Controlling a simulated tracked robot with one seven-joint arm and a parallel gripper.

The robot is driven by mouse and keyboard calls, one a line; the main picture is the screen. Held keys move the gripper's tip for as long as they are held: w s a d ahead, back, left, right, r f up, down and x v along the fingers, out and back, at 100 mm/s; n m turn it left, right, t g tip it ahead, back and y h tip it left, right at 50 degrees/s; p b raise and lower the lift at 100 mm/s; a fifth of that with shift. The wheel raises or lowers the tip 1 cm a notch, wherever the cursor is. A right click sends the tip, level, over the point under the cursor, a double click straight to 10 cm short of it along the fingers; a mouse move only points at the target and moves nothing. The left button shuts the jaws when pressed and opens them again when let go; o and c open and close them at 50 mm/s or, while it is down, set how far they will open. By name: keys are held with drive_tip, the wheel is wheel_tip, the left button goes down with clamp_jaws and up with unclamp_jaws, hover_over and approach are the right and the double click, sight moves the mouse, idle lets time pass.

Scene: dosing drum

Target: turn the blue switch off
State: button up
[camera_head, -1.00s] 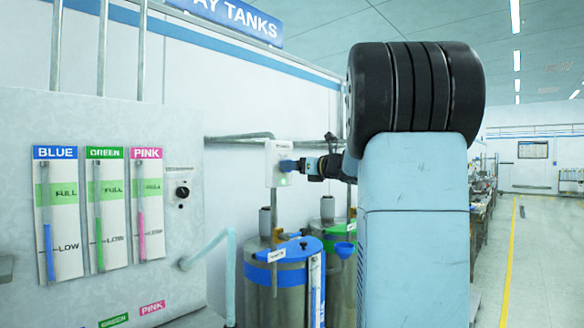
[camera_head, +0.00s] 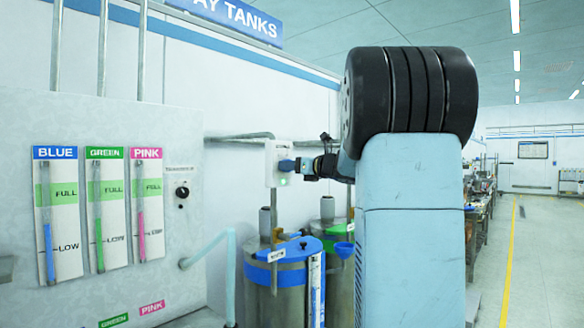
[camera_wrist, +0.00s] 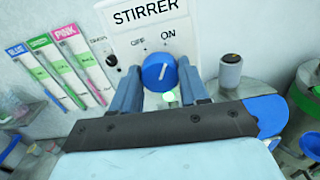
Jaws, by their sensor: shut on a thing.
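The blue switch (camera_wrist: 158,72) is a round knob with a white pointer line, on a white panel (camera_wrist: 115,22) marked STIRRER, OFF and ON. The pointer leans up and slightly right, toward ON. A green light (camera_wrist: 170,97) glows below the knob. My gripper (camera_wrist: 160,80) has one blue finger on each side of the knob and is shut on it. In the head view the panel (camera_head: 271,165) hangs on the wall, with my gripper (camera_head: 287,165) reaching it from the right. The knob's sides are partly hidden by the fingers there.
A blue-banded drum (camera_head: 284,278) and a green-banded drum (camera_head: 340,268) stand below the panel. Blue, green and pink level gauges (camera_head: 99,210) and a small black knob (camera_head: 182,192) are on the cabinet at left. A clear aisle (camera_head: 530,240) lies right.

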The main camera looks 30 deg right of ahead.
drive_tip(key=shift+c, duration=0.8)
drive_tip(key=shift+n, duration=0.3)
drive_tip(key=n, duration=1.1)
drive_tip(key=shift+a+f, duration=0.1)
drive_tip(key=shift+f+n, duration=0.1)
drive_tip(key=shift+n, duration=0.2)
drive_tip(key=o, duration=1.1)
drive_tip(key=shift+c, duration=0.2)
drive_tip(key=shift+s, duration=0.1)
